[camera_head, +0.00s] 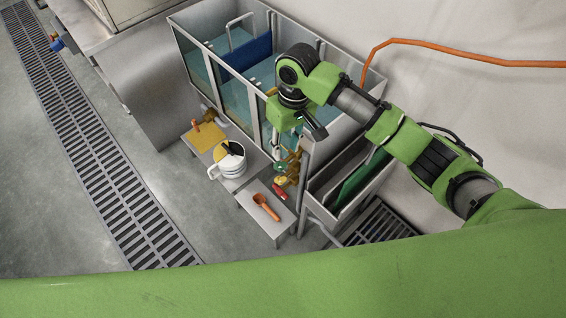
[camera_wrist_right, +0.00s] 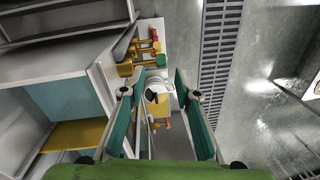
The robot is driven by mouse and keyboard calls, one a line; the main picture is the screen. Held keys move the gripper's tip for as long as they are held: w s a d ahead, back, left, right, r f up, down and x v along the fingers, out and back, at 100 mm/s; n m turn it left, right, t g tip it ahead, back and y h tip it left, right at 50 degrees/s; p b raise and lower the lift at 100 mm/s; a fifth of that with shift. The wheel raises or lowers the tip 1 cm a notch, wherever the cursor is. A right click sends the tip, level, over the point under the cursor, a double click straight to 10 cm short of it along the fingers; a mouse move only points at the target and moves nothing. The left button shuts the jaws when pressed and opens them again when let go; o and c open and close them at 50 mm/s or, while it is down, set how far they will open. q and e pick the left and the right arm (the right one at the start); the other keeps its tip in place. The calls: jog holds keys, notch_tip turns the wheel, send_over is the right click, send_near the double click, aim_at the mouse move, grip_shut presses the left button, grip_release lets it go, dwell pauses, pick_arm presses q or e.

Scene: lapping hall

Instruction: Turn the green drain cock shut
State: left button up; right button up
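The green drain cock (camera_head: 280,167) is on a brass fitting low at the front corner of the glass-sided tank (camera_head: 236,88). I cannot tell the cock's exact turn. My left gripper is not in view.
Yellow and red (camera_head: 279,192) cocks sit close to the green one. A white mug (camera_head: 230,160) with a dark item stands on a low shelf beside a yellow cloth (camera_head: 207,147). An orange scoop (camera_head: 265,206) lies in front. A floor grate (camera_head: 110,170) runs at left.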

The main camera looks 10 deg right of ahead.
aim_at(283, 165)
jog(key=f, duration=0.5)
jog(key=a+f, duration=0.1)
jog(key=f, duration=0.2)
jog(key=shift+s+f, duration=0.2)
jog(key=shift+f, duration=0.15)
grip_shut()
